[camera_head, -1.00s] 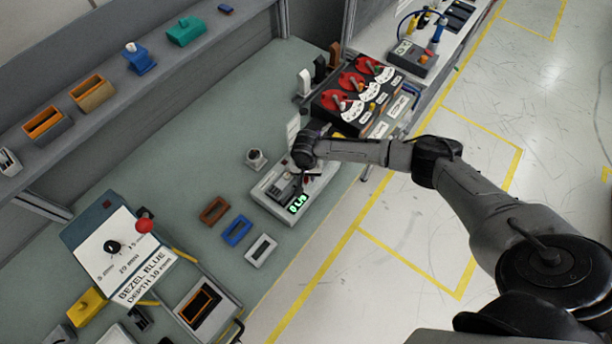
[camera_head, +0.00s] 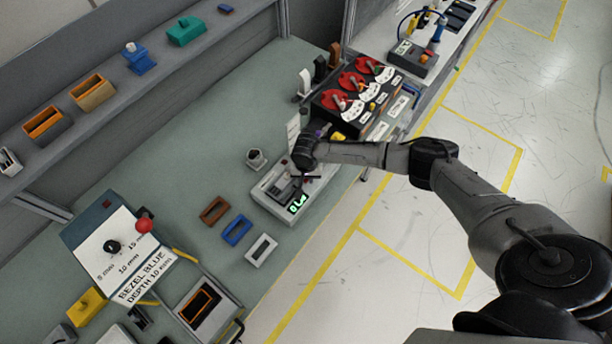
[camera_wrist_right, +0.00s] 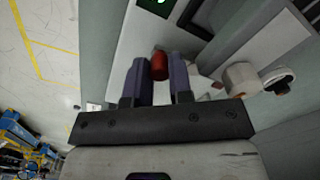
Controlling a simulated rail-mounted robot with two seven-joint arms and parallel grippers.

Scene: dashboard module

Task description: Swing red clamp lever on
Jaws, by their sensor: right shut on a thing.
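The grey module (camera_head: 318,192) with a lit green display (camera_head: 298,204) sits near the bench's front edge. My right gripper (camera_head: 308,174) is over it, pointing down, and its wrist hides much of the module's far part. In the right wrist view, my right gripper (camera_wrist_right: 160,72) is shut on the red clamp lever (camera_wrist_right: 160,64), whose rounded red end shows between the two fingertips. The rest of the lever is hidden. A corner of the green display (camera_wrist_right: 155,3) shows at the top of that view. My left gripper is not in view.
Brown (camera_head: 214,210), blue (camera_head: 237,230) and white (camera_head: 261,250) bezel frames lie left of the module. A round grey part (camera_head: 256,159) stands behind it. A box with red dials (camera_head: 352,98) stands to the right.

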